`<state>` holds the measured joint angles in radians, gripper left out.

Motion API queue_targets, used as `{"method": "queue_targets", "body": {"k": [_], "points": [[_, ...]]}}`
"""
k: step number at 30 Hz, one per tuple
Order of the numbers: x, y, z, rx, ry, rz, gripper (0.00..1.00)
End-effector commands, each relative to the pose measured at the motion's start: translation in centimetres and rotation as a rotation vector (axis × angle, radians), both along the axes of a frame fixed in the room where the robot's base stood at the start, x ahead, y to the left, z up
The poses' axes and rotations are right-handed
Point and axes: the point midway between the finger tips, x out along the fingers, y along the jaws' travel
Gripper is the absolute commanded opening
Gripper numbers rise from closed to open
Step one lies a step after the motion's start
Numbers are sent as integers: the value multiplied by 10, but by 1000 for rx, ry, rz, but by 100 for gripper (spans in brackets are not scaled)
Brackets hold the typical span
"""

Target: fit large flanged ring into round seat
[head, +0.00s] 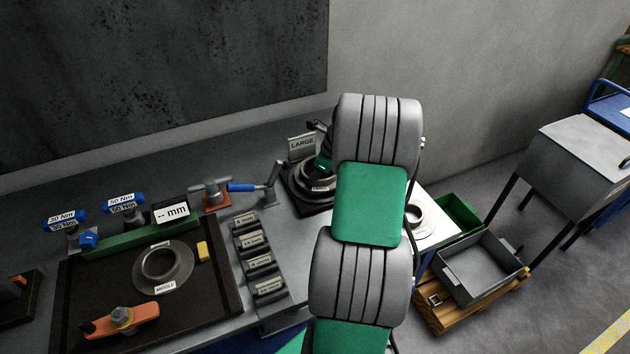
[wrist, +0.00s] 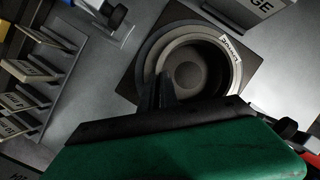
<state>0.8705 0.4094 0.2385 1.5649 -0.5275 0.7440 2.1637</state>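The large flanged ring (wrist: 150,59) is a pale grey ring with a small label on its rim, lying over the round seat in a dark square block (wrist: 125,82). The ring (head: 316,184) and the block (head: 308,204) also show beside the LARGE sign in the head view, partly hidden by my arm. My gripper (wrist: 157,90) is at the ring's lower left wall in the wrist view, its dark fingers close together there. Whether they press on the wall is not clear. I cannot tell whether the ring is fully down in the seat.
A ring marked MIDDLE (head: 161,270) lies on the dark mat at left. Another ring (head: 418,222) lies on a white surface at right. Labelled blocks (head: 262,263), a blue-handled clamp (head: 243,188) and the LARGE sign (head: 302,146) stand nearby. Bins (head: 480,268) are on the right.

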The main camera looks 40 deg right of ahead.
Motion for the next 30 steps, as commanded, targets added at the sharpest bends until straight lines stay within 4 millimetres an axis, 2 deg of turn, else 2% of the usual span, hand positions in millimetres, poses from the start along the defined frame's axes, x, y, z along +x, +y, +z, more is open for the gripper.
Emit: {"method": "queue_targets", "body": {"k": [4, 13, 15, 21, 30], "points": [[-1, 1, -18, 1, 2, 1, 0], [-1, 0, -24, -1, 0, 0, 0], [-2, 1, -26, 2, 5, 0, 9], [-2, 1, -26, 3, 4, 0, 25], [-2, 1, -22, 2, 3, -1, 26]]}}
